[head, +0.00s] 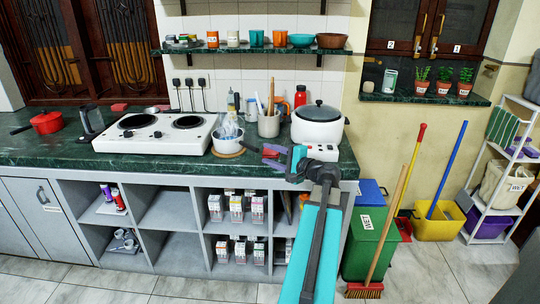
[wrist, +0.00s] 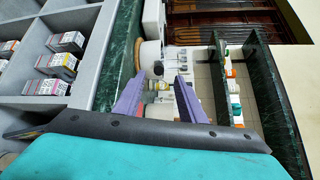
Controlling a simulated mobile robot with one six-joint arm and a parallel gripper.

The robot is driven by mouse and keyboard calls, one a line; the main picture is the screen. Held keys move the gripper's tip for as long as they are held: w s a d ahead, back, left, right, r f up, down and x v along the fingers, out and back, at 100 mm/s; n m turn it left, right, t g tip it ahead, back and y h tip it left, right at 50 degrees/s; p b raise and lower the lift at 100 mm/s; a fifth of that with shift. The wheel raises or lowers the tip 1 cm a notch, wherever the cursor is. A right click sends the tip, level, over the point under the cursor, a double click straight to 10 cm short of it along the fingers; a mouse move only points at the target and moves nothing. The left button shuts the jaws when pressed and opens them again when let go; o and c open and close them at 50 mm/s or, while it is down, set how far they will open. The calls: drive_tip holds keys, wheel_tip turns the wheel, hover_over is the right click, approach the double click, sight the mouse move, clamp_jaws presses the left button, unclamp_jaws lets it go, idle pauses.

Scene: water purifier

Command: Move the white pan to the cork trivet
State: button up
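The white pan (head: 228,142) stands upright on the counter, right of the stove. A tan cork trivet (head: 228,153) shows as a rim under it, so the pan appears to rest on the trivet. A clear or bluish item stands in or just behind the pan. A dark handle seems to point right, toward my gripper (head: 268,156). My gripper is right of the pan, fingers pointing left, apart from it. In the wrist view the purple fingers (wrist: 157,84) are spread with nothing clearly held. The pan (wrist: 151,53) and trivet (wrist: 138,56) show beyond them.
The white two-burner stove (head: 157,132) is left of the pan. A utensil crock (head: 269,124), a red bottle (head: 300,97) and a lidded white cooker (head: 317,124) stand behind and right of it. A shelf (head: 260,50) with cups hangs above. The counter's front strip (head: 180,166) is clear.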

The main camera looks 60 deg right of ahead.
idle(0.4)
drive_tip(key=w+a+f+n+g+y, duration=0.2)
drive_tip(key=w+a+f, duration=0.2)
drive_tip(key=a+f, duration=0.5)
drive_tip(key=w+a+f+n+g+y, duration=0.2)
drive_tip(key=w+a+f, duration=0.2)
drive_tip(key=a+f, duration=0.45)
drive_tip(key=w+a+f+n+g+y, duration=0.2)
drive_tip(key=w+a+f+g, duration=0.15)
drive_tip(key=a+f, duration=0.5)
drive_tip(key=s+a+f+n+g+y, duration=0.1)
drive_tip(key=s+a+f+n+g, duration=0.15)
drive_tip(key=a+f, duration=0.6)
drive_tip(key=s+a+f+n+g+y, duration=0.1)
drive_tip(key=s+a+f+n+g, duration=0.15)
drive_tip(key=a+f, duration=0.6)
drive_tip(key=s+a+f+n+g, duration=0.4)
drive_tip(key=s+a+f, duration=0.3)
drive_tip(key=a, duration=0.3)
drive_tip(key=s+a+f+n+g+h, duration=0.2)
drive_tip(key=s+f+n, duration=0.1)
drive_tip(key=s, duration=0.5)
drive_tip(key=s+a+f+n+g+h, duration=0.3)
drive_tip(key=s+f+n, duration=0.1)
drive_tip(key=s, duration=0.5)
drive_tip(key=shift+s+f+h, duration=0.25)
drive_tip(key=shift+f+h, duration=0.05)
drive_tip(key=shift+f, duration=0.05)
